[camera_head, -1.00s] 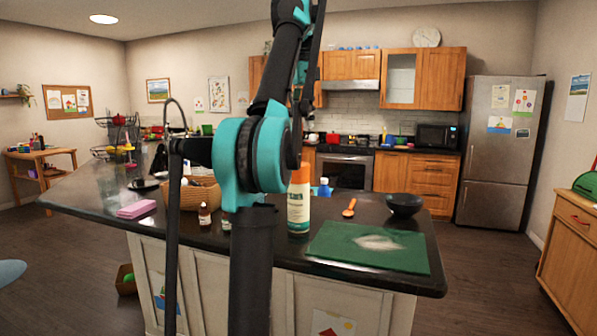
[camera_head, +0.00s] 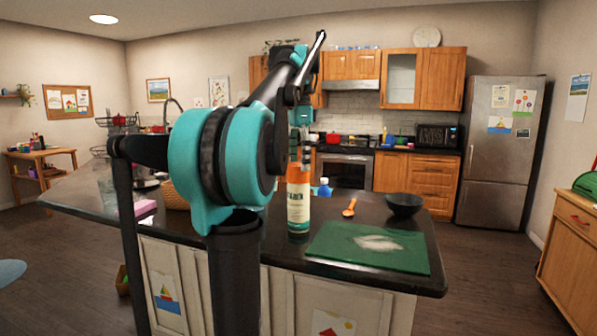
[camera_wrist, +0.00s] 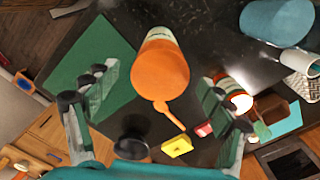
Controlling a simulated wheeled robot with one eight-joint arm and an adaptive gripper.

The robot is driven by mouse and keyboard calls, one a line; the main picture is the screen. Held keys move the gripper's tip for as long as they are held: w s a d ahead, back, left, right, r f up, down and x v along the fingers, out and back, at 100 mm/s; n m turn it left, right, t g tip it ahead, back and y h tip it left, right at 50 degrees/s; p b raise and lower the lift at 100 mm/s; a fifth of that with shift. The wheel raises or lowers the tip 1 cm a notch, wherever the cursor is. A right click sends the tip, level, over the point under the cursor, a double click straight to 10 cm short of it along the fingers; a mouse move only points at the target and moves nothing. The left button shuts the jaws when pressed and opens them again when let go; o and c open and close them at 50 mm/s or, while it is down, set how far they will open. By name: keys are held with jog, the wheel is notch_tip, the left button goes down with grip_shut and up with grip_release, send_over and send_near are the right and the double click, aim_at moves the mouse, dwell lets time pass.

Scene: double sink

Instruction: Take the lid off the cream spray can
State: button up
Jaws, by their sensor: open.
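The cream spray can (camera_head: 298,212) stands upright on the dark island counter, left of the green board. Its orange lid (camera_head: 299,176) is on top. In the wrist view the orange lid (camera_wrist: 160,82) faces the camera, with the cream can body (camera_wrist: 162,36) behind it. My gripper (camera_wrist: 158,77) is open, with one finger on each side of the lid and a visible gap on both sides. In the head view my gripper (camera_head: 302,154) is at the top of the can, partly hidden behind my arm.
A green board (camera_head: 335,248) lies right of the can. An orange spoon (camera_head: 349,208) and a black bowl (camera_head: 404,205) are behind it. A pink block (camera_head: 145,207) and a basket (camera_head: 176,196) are to the left.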

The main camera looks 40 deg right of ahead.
jog(key=shift+a+f, duration=0.1)
jog(key=shift+f, duration=1.25)
jog(key=shift+c, duration=0.3)
jog(key=c, duration=0.9)
jog(key=shift+o, duration=0.2)
jog(key=shift+r, duration=0.1)
